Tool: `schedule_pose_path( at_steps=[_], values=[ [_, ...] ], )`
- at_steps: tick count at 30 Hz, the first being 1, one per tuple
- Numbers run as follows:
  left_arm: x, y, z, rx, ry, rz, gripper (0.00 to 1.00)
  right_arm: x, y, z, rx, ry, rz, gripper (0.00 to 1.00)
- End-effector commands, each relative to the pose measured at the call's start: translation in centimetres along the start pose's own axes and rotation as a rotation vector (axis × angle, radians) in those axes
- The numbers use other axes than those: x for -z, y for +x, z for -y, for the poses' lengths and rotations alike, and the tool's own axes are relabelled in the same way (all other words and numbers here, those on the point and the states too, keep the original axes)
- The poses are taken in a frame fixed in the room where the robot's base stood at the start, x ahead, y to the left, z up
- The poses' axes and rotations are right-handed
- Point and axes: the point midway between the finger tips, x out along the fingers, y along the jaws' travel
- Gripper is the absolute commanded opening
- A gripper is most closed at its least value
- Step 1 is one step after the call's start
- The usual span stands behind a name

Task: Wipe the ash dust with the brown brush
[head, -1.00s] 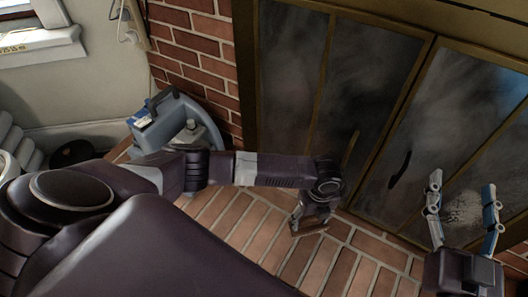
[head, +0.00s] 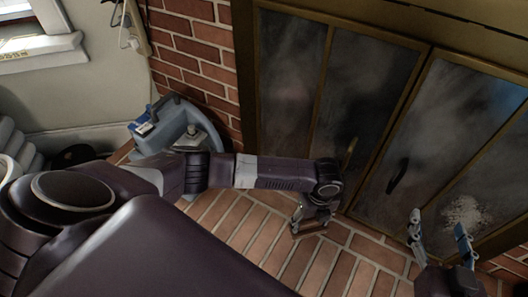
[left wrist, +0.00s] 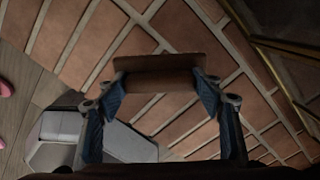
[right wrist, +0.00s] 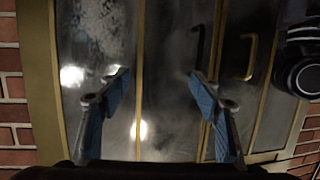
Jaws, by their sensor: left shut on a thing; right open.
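The ash dust is a pale speckled patch (head: 462,211) on the right glass panel of the fireplace doors. It also shows at the upper left of the right wrist view (right wrist: 98,24). My left gripper (head: 310,212) is shut on the brown brush (left wrist: 158,72) and holds it over the brick hearth, left of the dust and apart from it. In the head view, the brush is largely hidden by the gripper. My right gripper (head: 439,226) is open and empty, in front of the doors and just left of the dust in the head view.
A blue-grey device (head: 180,127) stands on the left by the brick wall (head: 195,50). The brick hearth (head: 250,235) is clear around the brush.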

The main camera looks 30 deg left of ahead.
Motion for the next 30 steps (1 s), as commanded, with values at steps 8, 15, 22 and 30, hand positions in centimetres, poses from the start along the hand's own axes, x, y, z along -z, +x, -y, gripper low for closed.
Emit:
schedule_pose_path(
  at_steps=[8,15,22,30],
  values=[
    [0.1,-0.5,0.0,0.000,-0.001,0.000,0.42,-2.5,-0.6,-0.3,-0.007,0.000,0.114,0.59],
    [0.1,-0.8,-0.1,0.000,-0.002,0.000,0.42,-4.7,-1.3,-0.6,-0.013,0.000,0.214,0.59],
    [0.2,-1.1,-0.1,0.000,-0.004,0.000,0.42,-6.6,-2.1,-0.9,-0.018,0.000,0.303,0.59],
    [0.2,-1.4,-0.1,0.000,-0.005,0.000,0.42,-8.7,-3.3,-1.1,-0.024,0.001,0.402,0.59]
  ],
)
